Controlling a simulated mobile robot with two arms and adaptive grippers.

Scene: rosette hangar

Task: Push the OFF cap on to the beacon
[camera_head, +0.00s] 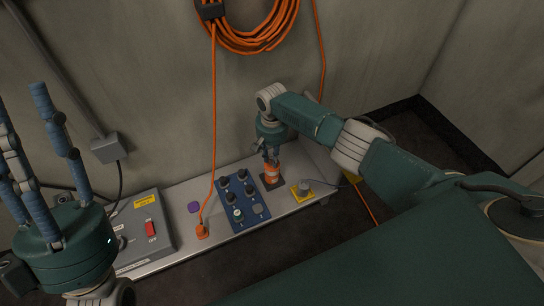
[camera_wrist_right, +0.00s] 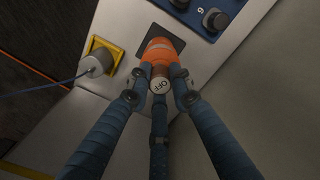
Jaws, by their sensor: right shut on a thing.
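The beacon (camera_head: 272,174) is an orange and white cylinder standing on a dark square pad at the right part of the bench. In the right wrist view, the orange beacon (camera_wrist_right: 160,48) lies just beyond the fingertips. Whether the cap is seated is hidden. In the head view my right gripper (camera_head: 268,153) is directly above the beacon. My left gripper (camera_head: 22,95) is open and empty, fingers upward.
A blue panel with knobs (camera_head: 252,208) lies left of the beacon. A yellow-based grey connector (camera_head: 303,188) stands to the right. A grey switch box (camera_head: 147,228) with a red switch is at left. Orange cable (camera_head: 213,110) hangs down to the bench (camera_head: 222,169).

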